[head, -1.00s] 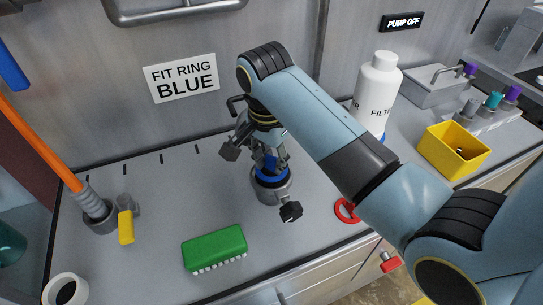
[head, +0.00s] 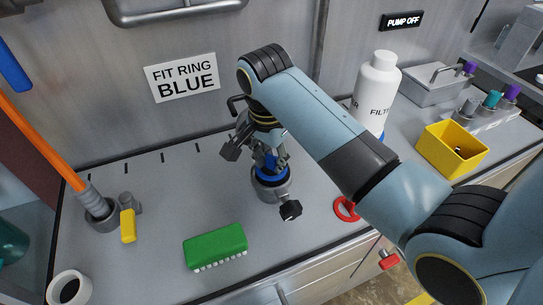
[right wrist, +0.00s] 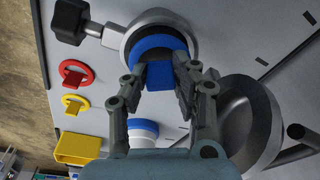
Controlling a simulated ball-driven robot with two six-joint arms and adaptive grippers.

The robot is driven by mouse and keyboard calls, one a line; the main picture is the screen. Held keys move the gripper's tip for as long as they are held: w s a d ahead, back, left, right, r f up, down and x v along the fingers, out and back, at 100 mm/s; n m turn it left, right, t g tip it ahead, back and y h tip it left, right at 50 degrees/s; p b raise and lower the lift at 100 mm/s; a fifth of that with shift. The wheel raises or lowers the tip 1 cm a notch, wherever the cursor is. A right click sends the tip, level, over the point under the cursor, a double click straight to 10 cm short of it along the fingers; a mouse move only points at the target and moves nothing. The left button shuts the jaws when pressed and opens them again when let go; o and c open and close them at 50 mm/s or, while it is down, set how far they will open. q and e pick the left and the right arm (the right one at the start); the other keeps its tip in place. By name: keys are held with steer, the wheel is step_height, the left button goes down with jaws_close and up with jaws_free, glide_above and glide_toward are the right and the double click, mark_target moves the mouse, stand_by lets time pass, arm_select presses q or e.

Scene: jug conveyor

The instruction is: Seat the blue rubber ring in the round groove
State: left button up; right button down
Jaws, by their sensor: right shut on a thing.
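The blue rubber ring (right wrist: 153,43) has a blue block-like tab (right wrist: 160,75). My right gripper (right wrist: 166,88) is shut on this tab. The ring lies at the open mouth of a round grey metal housing (right wrist: 128,36), roughly in line with it. I cannot tell whether the ring is down in the round groove, as the ring and fingers cover it. In the head view my right gripper (head: 268,160) points down over the housing (head: 268,193), with blue showing between them. My left gripper is not in view.
A red ring (head: 346,209) lies right of the housing; a yellow ring (right wrist: 76,105) shows in the wrist view. A green brush (head: 215,246) lies front left. A white filter bottle (head: 375,90) and a yellow bin (head: 452,150) stand right. A sign (head: 182,77) reads "FIT RING BLUE".

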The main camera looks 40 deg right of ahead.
mark_target(269, 172)
steer(key=shift+f+b, duration=0.4)
steer(key=shift+f, duration=0.7)
steer(key=c, duration=1)
jaws_free()
steer(key=shift+o, duration=0.2)
steer(key=shift+r, duration=0.1)
steer(key=shift+r, duration=0.25)
step_height(269, 172, up, 11)
steer(key=a, duration=0.1)
steer(key=shift+s+r, duration=0.15)
steer(key=shift+s, duration=0.2)
